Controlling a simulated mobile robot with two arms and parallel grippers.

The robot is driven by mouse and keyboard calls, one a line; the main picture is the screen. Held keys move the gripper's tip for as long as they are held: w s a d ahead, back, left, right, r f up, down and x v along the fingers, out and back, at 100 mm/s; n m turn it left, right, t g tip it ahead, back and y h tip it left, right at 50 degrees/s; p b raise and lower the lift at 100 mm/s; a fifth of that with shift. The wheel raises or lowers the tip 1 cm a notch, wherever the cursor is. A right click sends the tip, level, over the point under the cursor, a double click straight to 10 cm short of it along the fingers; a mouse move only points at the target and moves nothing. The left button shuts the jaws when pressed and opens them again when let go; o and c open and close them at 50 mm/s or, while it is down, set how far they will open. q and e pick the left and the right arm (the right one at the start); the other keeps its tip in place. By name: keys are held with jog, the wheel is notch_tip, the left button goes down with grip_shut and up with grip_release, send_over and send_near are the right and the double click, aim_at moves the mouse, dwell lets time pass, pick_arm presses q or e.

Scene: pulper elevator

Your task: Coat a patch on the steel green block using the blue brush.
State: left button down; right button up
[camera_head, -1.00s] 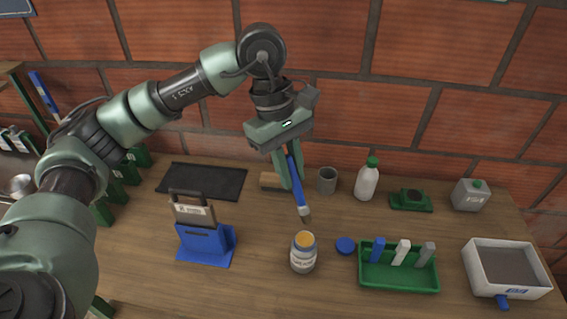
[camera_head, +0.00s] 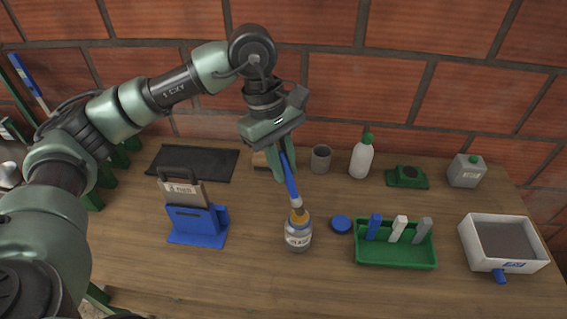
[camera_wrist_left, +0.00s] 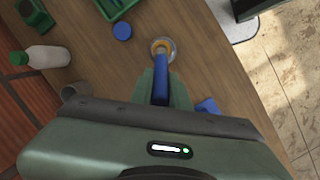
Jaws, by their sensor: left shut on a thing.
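My left gripper (camera_head: 281,172) is shut on the handle of the blue brush (camera_head: 290,185), which points down, slightly tilted. The brush's tip is at the mouth of an open labelled jar (camera_head: 298,237) with orange-brown content; I cannot tell how deep it goes. The left wrist view shows the brush (camera_wrist_left: 161,88) reaching to the jar (camera_wrist_left: 163,47). A green block (camera_head: 407,177) with a dark round top lies at the back right; I take it for the steel green block. My right gripper is not in view.
A blue lid (camera_head: 341,224) lies beside the jar. A green tray (camera_head: 398,256) holds three coloured sticks. A blue stand (camera_head: 203,228) is left, a white box (camera_head: 500,243) right. A grey cup (camera_head: 320,158), a white bottle (camera_head: 361,160) and a grey can (camera_head: 466,171) stand behind.

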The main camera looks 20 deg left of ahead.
aim_at(283, 154)
pick_arm(q)
jog(key=shift+f+b, duration=0.6)
jog(key=shift+b, duration=0.05)
dwell(0.8)
jog(key=shift+s+f+b, duration=0.1)
jog(key=shift+f+b, duration=0.05)
jog(key=shift+b, duration=0.2)
dwell(1.6)
jog(key=shift+d+p+v, duration=0.2)
jog(key=shift+p+v, duration=0.3)
jog(key=shift+v, duration=0.45)
jog(key=shift+d+p+v, duration=0.2)
jog(key=shift+p+v, duration=0.2)
jog(key=shift+v, duration=0.5)
jog(key=shift+d+p+v, duration=0.2)
jog(key=shift+p+v, duration=0.2)
jog(key=shift+v, duration=0.45)
jog(key=shift+d+p+v, duration=0.2)
jog(key=shift+p+v, duration=0.2)
jog(key=shift+v, duration=0.5)
